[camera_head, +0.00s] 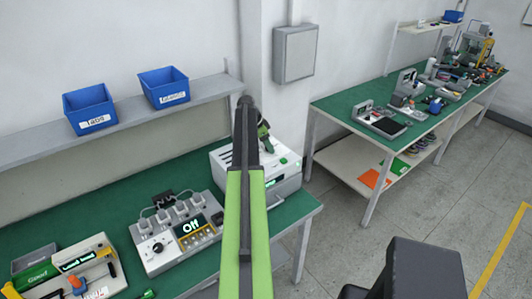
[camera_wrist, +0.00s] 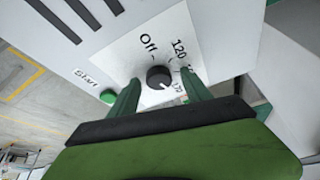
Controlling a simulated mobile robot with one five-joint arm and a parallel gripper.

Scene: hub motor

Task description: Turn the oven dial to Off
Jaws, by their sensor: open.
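The oven dial (camera_wrist: 159,77) is a round black knob on a white label plate (camera_wrist: 130,45) of the oven. The plate reads "Off", "120" and a further number partly hidden behind the right finger. The dial's white mark looks turned toward the lower right, away from "Off". My gripper (camera_wrist: 160,80) is open, with one dark green finger on each side of the dial; I cannot tell whether either touches it. In the head view the white oven (camera_head: 283,178) stands at the bench's right end, partly behind my arm, with the dial hidden.
A green "Start" button (camera_wrist: 108,97) sits close to the left finger. A box-shaped unit with its own knob and an "Off" display (camera_head: 193,226) stands left on the green bench (camera_head: 110,205). A shelf (camera_head: 40,140) with blue bins is above.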

